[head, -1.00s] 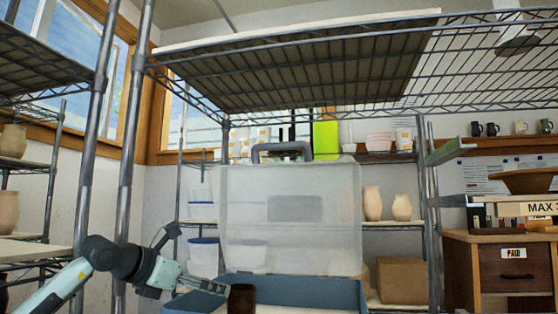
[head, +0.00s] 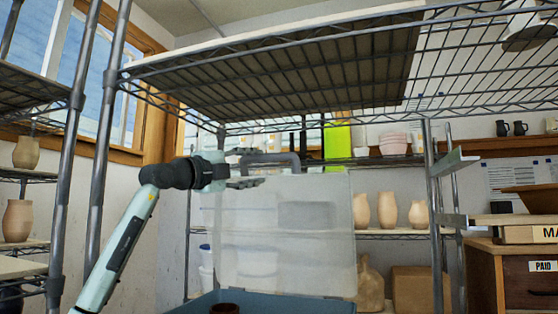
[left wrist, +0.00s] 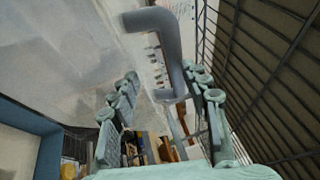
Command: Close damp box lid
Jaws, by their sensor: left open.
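The damp box's clear lid (head: 240,225) stands raised upright behind its blue base (head: 285,303) in the head view. A grey handle (head: 270,157) runs along the lid's top edge. My left gripper (head: 248,183) is beside the upper left part of the lid, near the handle. In the left wrist view the left gripper (left wrist: 165,105) is open, with the grey handle (left wrist: 157,22) just ahead of its fingers. I cannot tell whether they touch. A brown pot (head: 226,309) shows in the base. My right gripper is not in view.
A wire shelf (head: 330,60) hangs over the box, with a post (head: 100,170) on the left and another (head: 432,210) on the right. Clay vases (head: 387,210) and a brown carton (head: 418,288) stand behind. A wooden cabinet (head: 528,275) is at the right.

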